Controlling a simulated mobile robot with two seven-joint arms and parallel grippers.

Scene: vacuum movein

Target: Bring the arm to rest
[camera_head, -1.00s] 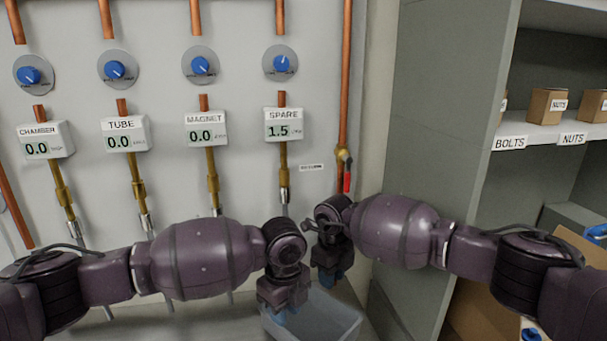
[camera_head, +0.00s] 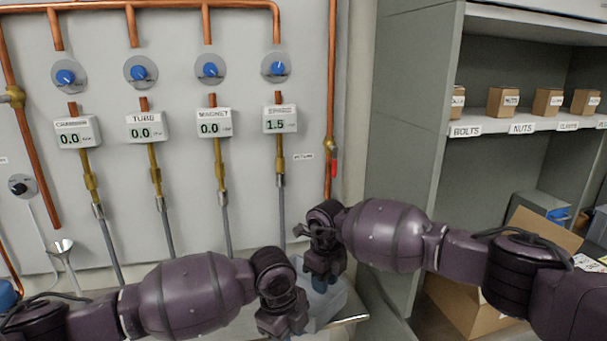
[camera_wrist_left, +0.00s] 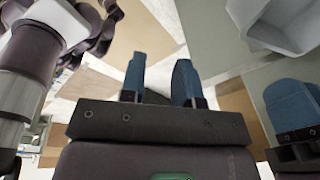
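My left arm comes in from the left in the head view, and its gripper (camera_head: 283,328) points down at the bottom edge, partly cut off. In the left wrist view its two blue fingers (camera_wrist_left: 160,80) stand apart with nothing between them. No object shows in either gripper.
A wall panel holds blue knobs, copper pipes and gauges, among them the spare gauge (camera_head: 280,119) reading 1.5. A grey shelf unit (camera_head: 415,130) with small labelled boxes stands at right. An open cardboard box (camera_head: 470,308) is behind my right arm.

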